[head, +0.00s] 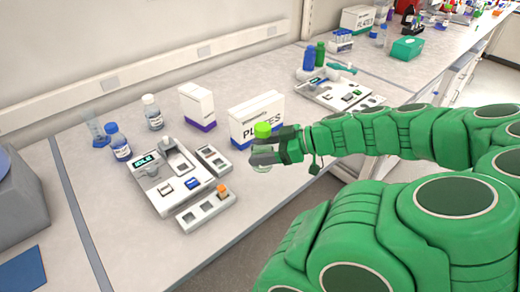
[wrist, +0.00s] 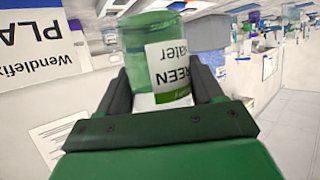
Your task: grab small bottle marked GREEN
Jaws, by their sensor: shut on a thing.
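The small bottle marked GREEN (head: 263,131) has a bright green cap and a clear body in the head view. In the wrist view the bottle (wrist: 168,60) shows green glass and a white label with "REEN" and "ater" upside down. My gripper (head: 272,153) is shut on this bottle, with one finger on each side of it. The bottle is in front of the PLATES box and appears held above the bench near its front edge. The bottle's lower part is partly hidden by the fingers in the head view.
The white PLATES box (head: 246,122) stands just behind the bottle. A white device (head: 160,180) with a lit display and small racks (head: 206,207) lie to the left. Blue-capped (head: 118,142) and white-capped (head: 152,113) bottles stand behind. A second device (head: 340,92) is farther along the bench.

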